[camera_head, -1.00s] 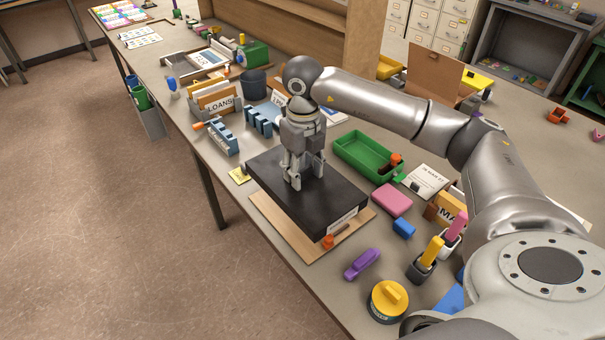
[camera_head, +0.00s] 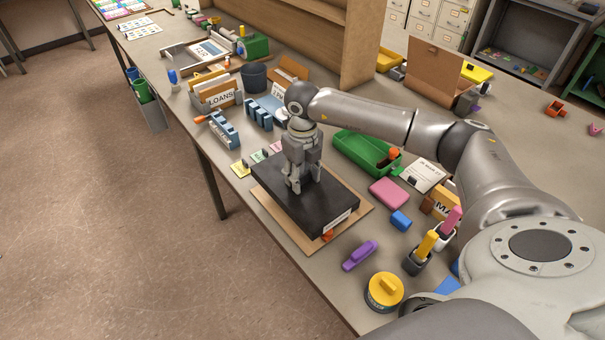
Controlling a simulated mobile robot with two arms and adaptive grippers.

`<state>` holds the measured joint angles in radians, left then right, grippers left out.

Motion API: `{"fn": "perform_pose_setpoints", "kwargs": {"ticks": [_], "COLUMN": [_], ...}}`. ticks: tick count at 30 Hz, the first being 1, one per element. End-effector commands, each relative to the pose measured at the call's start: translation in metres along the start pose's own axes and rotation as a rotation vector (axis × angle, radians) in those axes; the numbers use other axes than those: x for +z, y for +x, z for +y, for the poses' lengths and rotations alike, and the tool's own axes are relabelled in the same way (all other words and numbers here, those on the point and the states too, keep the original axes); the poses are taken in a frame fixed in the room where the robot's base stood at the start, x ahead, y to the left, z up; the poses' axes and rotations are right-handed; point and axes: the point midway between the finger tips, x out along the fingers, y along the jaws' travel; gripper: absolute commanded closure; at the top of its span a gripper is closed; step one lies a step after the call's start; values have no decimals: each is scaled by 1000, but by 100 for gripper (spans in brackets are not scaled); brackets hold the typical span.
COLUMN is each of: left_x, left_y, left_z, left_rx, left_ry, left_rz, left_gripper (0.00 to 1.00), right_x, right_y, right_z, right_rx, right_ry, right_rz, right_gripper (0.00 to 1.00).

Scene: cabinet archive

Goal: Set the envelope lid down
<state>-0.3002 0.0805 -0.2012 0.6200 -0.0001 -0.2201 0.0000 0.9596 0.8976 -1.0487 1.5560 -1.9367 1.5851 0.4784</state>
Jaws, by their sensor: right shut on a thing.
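The envelope lid appears to be the broad black slab (camera_head: 328,203) with a white label on its near edge. It lies flat or nearly flat over a tan board (camera_head: 292,232) that shows around its edges. I cannot tell whether the slab touches the board. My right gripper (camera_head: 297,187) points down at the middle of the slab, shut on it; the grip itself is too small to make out. A small orange thing (camera_head: 328,235) shows partly under the slab's near edge. My left gripper is not in view.
A green tray (camera_head: 352,153), pink block (camera_head: 388,193), blue block (camera_head: 401,220), purple handled item (camera_head: 360,255) and yellow round tin (camera_head: 384,292) stand to the right and front. The table's left edge is close.

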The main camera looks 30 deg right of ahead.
Motion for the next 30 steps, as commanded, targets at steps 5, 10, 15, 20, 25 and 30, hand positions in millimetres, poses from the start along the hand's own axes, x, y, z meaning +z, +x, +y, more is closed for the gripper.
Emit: {"fn": "perform_pose_setpoints", "kwargs": {"ticks": [5, 10, 15, 20, 25, 30], "left_x": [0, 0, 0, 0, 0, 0], "left_y": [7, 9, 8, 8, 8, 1], "left_z": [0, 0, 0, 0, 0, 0], "left_rx": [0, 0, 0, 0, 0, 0], "left_ry": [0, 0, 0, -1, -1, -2], "left_rz": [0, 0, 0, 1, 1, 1], "left_gripper": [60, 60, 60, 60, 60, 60], "right_x": [0, 0, 0, 0, 0, 0], "right_y": [7, 10, 9, 9, 9, 1], "right_z": [0, 0, 0, 0, 0, 0], "right_rx": [0, 0, 0, 0, 0, 0], "right_ry": [0, 0, 0, 0, 0, 0], "right_rz": [0, -1, 0, 0, 0, -1], "right_gripper": [80, 80, 41, 34, 34, 34]}}
